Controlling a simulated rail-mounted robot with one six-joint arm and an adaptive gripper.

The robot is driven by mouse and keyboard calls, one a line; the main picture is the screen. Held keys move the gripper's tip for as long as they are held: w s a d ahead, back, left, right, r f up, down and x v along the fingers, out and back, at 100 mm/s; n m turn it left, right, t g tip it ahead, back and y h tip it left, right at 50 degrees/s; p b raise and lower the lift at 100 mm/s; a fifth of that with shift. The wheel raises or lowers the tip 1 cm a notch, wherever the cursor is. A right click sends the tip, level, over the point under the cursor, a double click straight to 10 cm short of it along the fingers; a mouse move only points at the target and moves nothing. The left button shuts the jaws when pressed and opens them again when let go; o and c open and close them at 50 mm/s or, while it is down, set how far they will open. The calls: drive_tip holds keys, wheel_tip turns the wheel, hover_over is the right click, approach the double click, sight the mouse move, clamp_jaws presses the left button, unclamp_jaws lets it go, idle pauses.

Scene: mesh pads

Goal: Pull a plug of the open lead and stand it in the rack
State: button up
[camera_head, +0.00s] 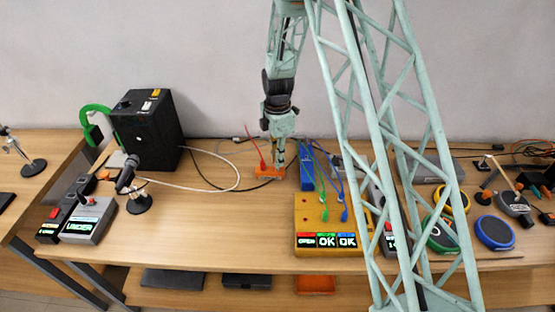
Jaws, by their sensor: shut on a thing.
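My gripper (281,165) points down at the back of the table, just left of a blue box (306,168). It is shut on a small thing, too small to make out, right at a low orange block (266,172). A thin red lead (254,143) rises from the block's left part. The yellow tester box (312,212) shows one red OPEN label (306,241) and two green OK labels (327,240). A green lead (321,185) and a blue lead (341,188) run from near the blue box to the yellow box. I cannot tell whether the orange block is the rack.
A black box (148,135) with a white cable stands at the back left. A microphone (131,175) and a grey device (88,220) stand at the left. Round pads (495,232) lie at the right. The table between microphone and yellow box is clear.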

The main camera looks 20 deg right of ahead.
drive_tip(key=shift+f+b, duration=0.8)
drive_tip(key=shift+f, duration=0.55)
idle(0.4)
drive_tip(key=o, duration=0.9)
drive_tip(key=shift+r, duration=0.2)
drive_tip(key=shift+r, duration=5.85)
